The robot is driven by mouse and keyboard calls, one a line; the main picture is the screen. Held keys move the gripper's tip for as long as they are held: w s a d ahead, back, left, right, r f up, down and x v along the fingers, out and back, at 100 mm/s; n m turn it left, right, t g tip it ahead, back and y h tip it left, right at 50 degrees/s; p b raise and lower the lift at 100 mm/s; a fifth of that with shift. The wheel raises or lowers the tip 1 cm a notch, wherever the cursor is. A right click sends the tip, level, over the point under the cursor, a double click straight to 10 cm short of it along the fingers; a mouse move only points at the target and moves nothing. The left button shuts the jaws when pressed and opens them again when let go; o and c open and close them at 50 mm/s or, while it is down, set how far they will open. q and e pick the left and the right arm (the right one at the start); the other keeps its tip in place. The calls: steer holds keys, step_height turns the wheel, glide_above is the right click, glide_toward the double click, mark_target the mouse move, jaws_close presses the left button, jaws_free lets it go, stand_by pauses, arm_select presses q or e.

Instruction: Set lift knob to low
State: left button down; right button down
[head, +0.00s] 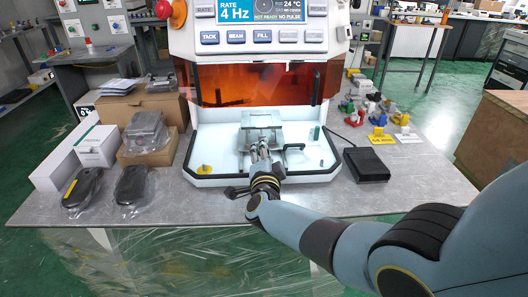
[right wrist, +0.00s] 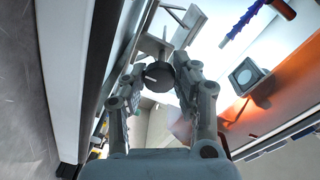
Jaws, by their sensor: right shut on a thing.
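My right gripper (head: 262,153) reaches from the front into the machine's open chamber, just in front of the grey lift stage (head: 262,120). In the right wrist view the right gripper (right wrist: 160,82) is shut on the dark round lift knob (right wrist: 158,76), with one finger on each side. A short pale pointer mark shows on the knob's face. No scale for low shows, so I cannot read the setting. In the head view the knob is hidden by the gripper. My left gripper is not in view.
The raised orange window (head: 260,84) hangs above the chamber, and its white front rim (head: 225,178) runs below my wrist. A black pedal box (head: 366,164) lies to the right. Boxes and wrapped black items (head: 131,184) stand to the left.

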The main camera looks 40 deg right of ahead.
steer(key=shift+f, duration=0.1)
steer(key=c, duration=1)
jaws_free()
steer(key=shift+s, duration=0.1)
steer(key=v, duration=1.2)
steer(key=shift+a, duration=0.1)
